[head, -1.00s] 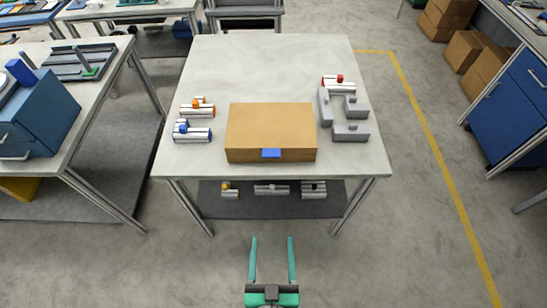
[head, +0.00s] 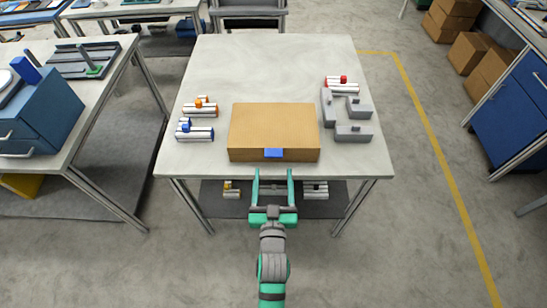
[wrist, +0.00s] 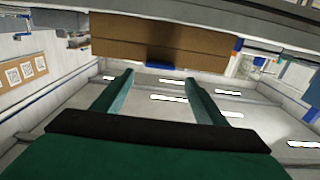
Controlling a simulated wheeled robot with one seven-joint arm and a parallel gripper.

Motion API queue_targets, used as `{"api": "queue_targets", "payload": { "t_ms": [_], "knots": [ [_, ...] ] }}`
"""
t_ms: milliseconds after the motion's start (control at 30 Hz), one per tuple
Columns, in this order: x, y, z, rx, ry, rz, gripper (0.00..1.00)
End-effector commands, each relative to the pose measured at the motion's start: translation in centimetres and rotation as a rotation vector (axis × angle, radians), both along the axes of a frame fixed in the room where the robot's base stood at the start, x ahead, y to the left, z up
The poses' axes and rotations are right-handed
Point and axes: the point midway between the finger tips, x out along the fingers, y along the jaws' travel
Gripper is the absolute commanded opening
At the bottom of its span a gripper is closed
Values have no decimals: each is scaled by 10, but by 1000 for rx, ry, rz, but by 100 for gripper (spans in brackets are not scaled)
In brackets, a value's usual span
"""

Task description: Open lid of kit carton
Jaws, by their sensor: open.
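The kit carton (head: 273,128) is a brown box near the front edge of the table, its lid shut. A blue tab (head: 273,153) sits at the middle of its front edge. My gripper (head: 273,172) is open and empty, its two green fingers pointing at the carton just in front of the table's front edge, apart from the tab in the head view. In the wrist view the carton (wrist: 190,42) shows beyond the fingertips, and the blue tab (wrist: 162,67) lies between and beyond the fingers (wrist: 160,78).
The table (head: 270,70) is clear behind the carton. Metal cylinders with orange (head: 201,107) and blue (head: 194,132) knobs lie left of it; a red-knobbed one (head: 342,85) and grey blocks (head: 354,133) lie right. A lower shelf (head: 215,200) holds more cylinders.

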Motion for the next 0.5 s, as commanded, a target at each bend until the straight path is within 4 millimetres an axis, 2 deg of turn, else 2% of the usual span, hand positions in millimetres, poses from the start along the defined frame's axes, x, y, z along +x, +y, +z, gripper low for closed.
{"api": "queue_targets", "payload": {
  "t_ms": [300,500],
  "knots": [
    [48,0,1,-1,-1,-1,66],
    [67,-1,0,0,0,-1,66]
  ]
}}
